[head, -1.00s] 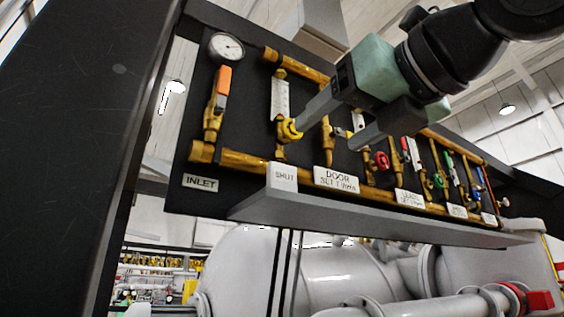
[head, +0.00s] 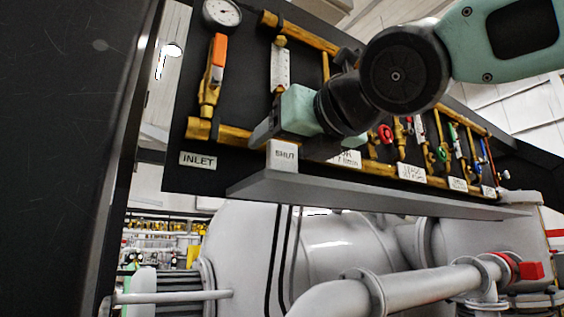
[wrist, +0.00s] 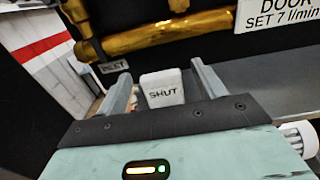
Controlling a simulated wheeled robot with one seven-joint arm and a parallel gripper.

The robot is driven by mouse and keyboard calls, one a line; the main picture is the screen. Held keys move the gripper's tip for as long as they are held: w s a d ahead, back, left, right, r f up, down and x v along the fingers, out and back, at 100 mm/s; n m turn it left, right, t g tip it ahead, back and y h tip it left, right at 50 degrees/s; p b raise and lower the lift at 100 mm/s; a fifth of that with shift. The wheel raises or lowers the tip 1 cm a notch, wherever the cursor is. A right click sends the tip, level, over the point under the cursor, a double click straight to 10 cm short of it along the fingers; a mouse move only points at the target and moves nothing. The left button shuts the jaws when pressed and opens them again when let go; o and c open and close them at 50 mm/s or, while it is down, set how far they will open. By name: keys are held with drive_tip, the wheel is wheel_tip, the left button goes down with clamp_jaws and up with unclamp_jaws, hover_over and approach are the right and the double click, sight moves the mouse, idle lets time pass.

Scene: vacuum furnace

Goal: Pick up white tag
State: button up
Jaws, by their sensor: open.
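The white tag (head: 283,155), marked SHUT, stands upright on the grey ledge (head: 370,197) below the valve panel, near the ledge's left end. In the wrist view the white tag (wrist: 162,90) shows between the fingers of my gripper (wrist: 161,72). The fingers are open, one on each side of the tag, with a visible gap at both sides. In the head view my gripper (head: 290,125) is right at the tag, and its body hides part of the panel behind. I cannot tell how deep the tag sits between the fingers.
A black panel carries brass pipes (head: 240,140), an orange-handled valve (head: 218,60) and a gauge (head: 222,13). An INLET label (head: 198,159) is left of the tag, and a DOOR label (wrist: 285,14) is right. A dark post (head: 70,150) stands at left.

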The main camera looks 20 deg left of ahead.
drive_tip(key=shift+w+a+r, duration=0.1)
drive_tip(key=shift+w+a, duration=0.35)
drive_tip(key=shift+a, duration=0.1)
drive_tip(key=c, duration=1.1)
drive_tip(key=shift+o, duration=0.2)
drive_tip(key=shift+r, duration=0.1)
